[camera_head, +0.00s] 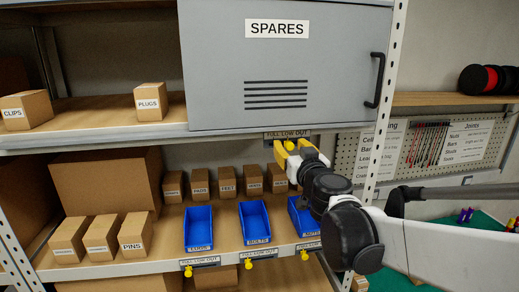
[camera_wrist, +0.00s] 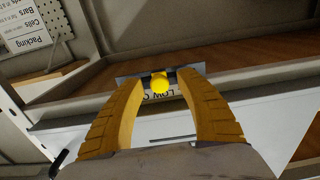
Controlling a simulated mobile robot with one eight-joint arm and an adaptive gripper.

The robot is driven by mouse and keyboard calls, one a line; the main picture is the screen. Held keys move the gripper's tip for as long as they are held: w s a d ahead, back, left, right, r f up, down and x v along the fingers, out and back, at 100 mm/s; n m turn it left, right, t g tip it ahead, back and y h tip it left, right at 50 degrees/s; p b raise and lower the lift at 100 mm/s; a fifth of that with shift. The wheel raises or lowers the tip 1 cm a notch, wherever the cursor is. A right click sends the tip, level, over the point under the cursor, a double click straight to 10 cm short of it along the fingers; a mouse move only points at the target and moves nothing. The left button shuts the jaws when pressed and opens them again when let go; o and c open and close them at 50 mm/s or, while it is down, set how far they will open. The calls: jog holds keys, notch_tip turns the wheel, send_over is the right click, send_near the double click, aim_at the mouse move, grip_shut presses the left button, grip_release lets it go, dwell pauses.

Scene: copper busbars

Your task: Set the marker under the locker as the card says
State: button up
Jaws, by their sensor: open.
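The grey locker (camera_head: 277,65) reads SPARES and has a dark handle at its right. On the shelf edge under it is a strip (camera_head: 287,135) reading FULL LOW OUT. The strip's yellow marker (camera_wrist: 160,82) shows in the wrist view near the middle of the strip; my gripper hides it in the head view. My gripper (camera_head: 291,148) is at the strip, with its yellow fingers open (camera_wrist: 162,95) on either side of the marker. I cannot tell whether they touch it. A white card (camera_head: 381,152) with small text hangs on the pegboard at right.
Blue bins (camera_head: 198,228) stand on the lower shelf, with strips and yellow markers (camera_head: 188,271) on its front edge. Small labelled boxes (camera_head: 227,180) stand behind them. A second card (camera_head: 467,142) hangs farther right. The rack's perforated upright (camera_head: 385,95) stands right of the locker.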

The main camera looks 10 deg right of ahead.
jog(key=s, duration=1.2)
jog(key=shift+f, duration=0.1)
jog(key=s+d+f+m+g+h+b, duration=0.1)
jog(key=s+d+f+g+h+b, duration=0.1)
jog(key=f+b, duration=0.65)
jog(key=s+d+f+m+g+h+b, duration=0.1)
jog(key=s+d+f+b, duration=0.2)
jog(key=f+b, duration=0.55)
jog(key=s+d+f+m+g+h+b, duration=0.2)
jog(key=f+b, duration=0.2)
jog(key=f, duration=0.8)
jog(key=s+a+f+n+g+y+b, duration=0.1)
jog(key=s+a+f+g+b, duration=0.1)
jog(key=f+b, duration=0.3)
jog(key=s+a+f+n+g+y+b, duration=0.1)
jog(key=s+a+f+b, duration=0.3)
jog(key=f, duration=0.9)
jog(key=s+a+f+n+g+y+b, duration=0.2)
jog(key=s+f+b, duration=0.3)
jog(key=f, duration=0.4)
jog(key=shift+a+f+g+y+b, duration=0.15)
jog(key=shift+a+g+y+b, duration=0.4)
jog(key=shift+b, duration=0.2)
jog(key=shift+w, duration=0.1)
